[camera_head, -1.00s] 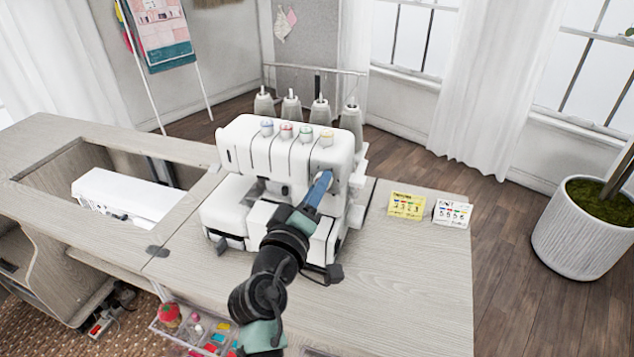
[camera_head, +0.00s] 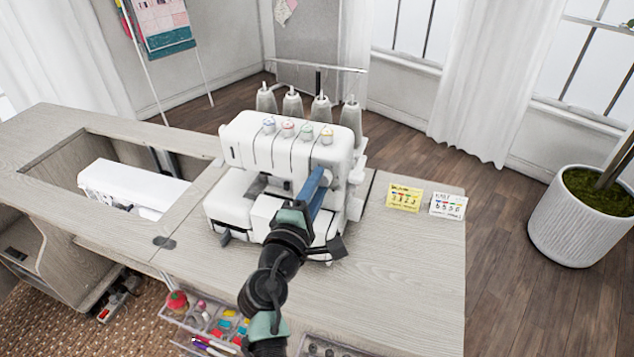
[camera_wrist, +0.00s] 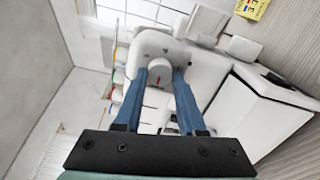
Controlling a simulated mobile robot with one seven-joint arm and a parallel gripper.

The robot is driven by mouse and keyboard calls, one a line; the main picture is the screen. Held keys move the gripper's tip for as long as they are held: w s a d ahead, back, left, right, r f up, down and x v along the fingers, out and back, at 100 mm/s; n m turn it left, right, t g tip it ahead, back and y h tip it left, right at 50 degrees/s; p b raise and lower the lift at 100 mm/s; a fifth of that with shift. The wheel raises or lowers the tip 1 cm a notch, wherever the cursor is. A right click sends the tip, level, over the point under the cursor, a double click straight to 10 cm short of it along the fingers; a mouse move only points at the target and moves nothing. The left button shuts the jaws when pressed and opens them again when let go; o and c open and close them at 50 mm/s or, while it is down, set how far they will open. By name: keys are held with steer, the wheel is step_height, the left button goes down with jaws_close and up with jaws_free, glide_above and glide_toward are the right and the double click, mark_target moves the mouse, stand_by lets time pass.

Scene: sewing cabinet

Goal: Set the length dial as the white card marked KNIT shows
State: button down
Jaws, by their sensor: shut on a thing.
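The white sewing machine (camera_head: 290,150) stands on the wooden table. The round pale length dial (camera_wrist: 158,83), with a red mark, shows in the wrist view on the machine's white end face. My gripper (camera_wrist: 167,76) has its two blue fingers on either side of this dial and is shut on it. In the head view my gripper (camera_head: 319,180) reaches the machine's right front and hides the dial. The white card marked KNIT (camera_head: 449,205) stands right of the machine, with a row of coloured marks and figures too small to read surely.
A yellow card (camera_head: 404,197) stands left of the white one and shows at the top of the wrist view (camera_wrist: 252,8). Several coloured-ring dials and thread cones (camera_head: 321,108) top the machine. A tray of notions (camera_head: 215,322) sits at the front. The table's right front is clear.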

stand_by(0.4)
steer(key=c, duration=0.5)
jaws_free()
steer(key=shift+s, duration=0.1)
steer(key=v, duration=1.2)
steer(key=shift+s, duration=0.4)
steer(key=shift+a, duration=0.15)
